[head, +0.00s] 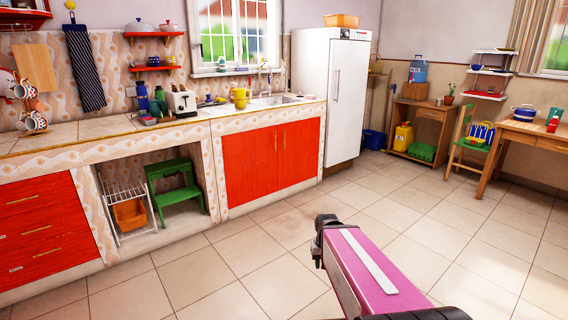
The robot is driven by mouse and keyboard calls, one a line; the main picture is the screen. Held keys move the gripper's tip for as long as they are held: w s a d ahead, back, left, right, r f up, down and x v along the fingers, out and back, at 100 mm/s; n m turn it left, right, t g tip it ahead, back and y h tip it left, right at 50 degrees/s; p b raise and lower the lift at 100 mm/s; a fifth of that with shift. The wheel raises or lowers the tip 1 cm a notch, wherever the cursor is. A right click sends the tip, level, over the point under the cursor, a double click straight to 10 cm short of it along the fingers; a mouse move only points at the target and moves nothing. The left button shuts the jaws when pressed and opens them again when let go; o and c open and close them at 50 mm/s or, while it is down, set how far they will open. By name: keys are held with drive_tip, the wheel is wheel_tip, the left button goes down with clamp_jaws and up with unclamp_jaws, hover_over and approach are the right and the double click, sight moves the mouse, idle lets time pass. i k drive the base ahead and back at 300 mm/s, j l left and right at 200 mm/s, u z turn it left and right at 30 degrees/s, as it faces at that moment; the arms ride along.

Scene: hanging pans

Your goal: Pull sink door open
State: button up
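The red sink doors (250,165) form a pair in the tiled cabinet under the sink (275,101), at the upper middle of the head view. Both doors look closed. Their small handles sit near the middle seam, high on the doors. My pink arm reaches in from the lower right. Its dark end, my gripper (318,242), is over the floor, in front of and below the right door, apart from the doors. Its fingers are too small and dark to tell whether they are open or shut.
A white fridge (335,95) stands right of the sink cabinet. To the left, a green step stool (178,193) and a white rack (125,208) stand in an open alcove. Red drawers (40,235) are farther left. The tiled floor before the doors is clear.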

sight(297, 141)
drive_tip(key=i+l, duration=0.15)
drive_tip(key=i, duration=0.4)
drive_tip(key=i+l, duration=0.15)
drive_tip(key=i, duration=0.45)
drive_tip(key=i+l, duration=0.15)
drive_tip(key=i, duration=0.4)
drive_tip(key=i+l, duration=0.15)
drive_tip(key=i, duration=0.45)
drive_tip(key=i+l+u, duration=0.3)
drive_tip(key=i, duration=0.25)
drive_tip(key=i+l+u, duration=0.25)
drive_tip(key=i, duration=0.3)
